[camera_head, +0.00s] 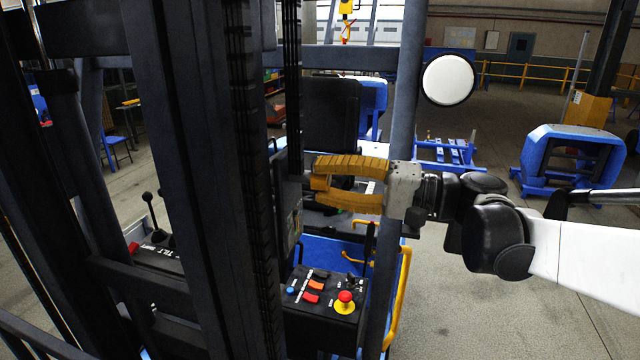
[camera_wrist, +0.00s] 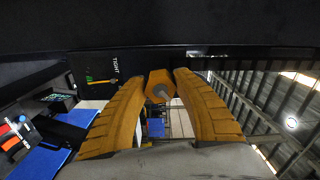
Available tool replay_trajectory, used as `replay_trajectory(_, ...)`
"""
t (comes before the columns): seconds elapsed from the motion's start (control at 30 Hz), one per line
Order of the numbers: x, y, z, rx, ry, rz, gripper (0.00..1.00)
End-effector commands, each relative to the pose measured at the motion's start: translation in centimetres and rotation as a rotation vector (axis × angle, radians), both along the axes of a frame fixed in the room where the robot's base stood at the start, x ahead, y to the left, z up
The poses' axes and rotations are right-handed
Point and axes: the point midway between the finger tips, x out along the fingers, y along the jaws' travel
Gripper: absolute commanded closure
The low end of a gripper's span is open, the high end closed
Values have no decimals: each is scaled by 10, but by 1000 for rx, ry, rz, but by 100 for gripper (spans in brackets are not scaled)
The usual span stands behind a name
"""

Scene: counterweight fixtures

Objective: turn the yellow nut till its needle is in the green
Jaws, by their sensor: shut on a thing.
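The yellow nut (camera_wrist: 160,84) is a hexagonal, orange-yellow piece on a grey rod, in the upper middle of the wrist view. In the head view the nut (camera_head: 319,183) shows small at the dark mast. My gripper (camera_head: 320,184) has its two yellow fingers above and below the nut, shut on it. In the wrist view the fingers (camera_wrist: 162,92) stand left and right of the nut. A small dark gauge (camera_wrist: 100,75) marked "TIGHT" lies left of the nut, with green at its left and a yellowish line across it. I cannot tell exactly where its needle points.
Dark mast uprights (camera_head: 190,150) fill the left of the head view. A control box (camera_head: 325,298) with a red button and switches stands below the nut. A grey-blue post (camera_head: 402,110) rises close to my gripper. Open floor lies at right.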

Motion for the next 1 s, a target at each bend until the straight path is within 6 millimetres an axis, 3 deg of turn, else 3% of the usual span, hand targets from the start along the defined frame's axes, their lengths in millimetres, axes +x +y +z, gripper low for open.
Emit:
replay_trajectory(0.33,-1,1,-1,44,125,3,95)
replay_trajectory(0.87,-1,1,0,53,146,2,95)
replay_trajectory(0.9,-1,1,0,53,146,2,56)
replay_trajectory(0.97,-1,1,0,52,145,2,41)
replay_trajectory(1.0,-1,1,0,52,145,2,41)
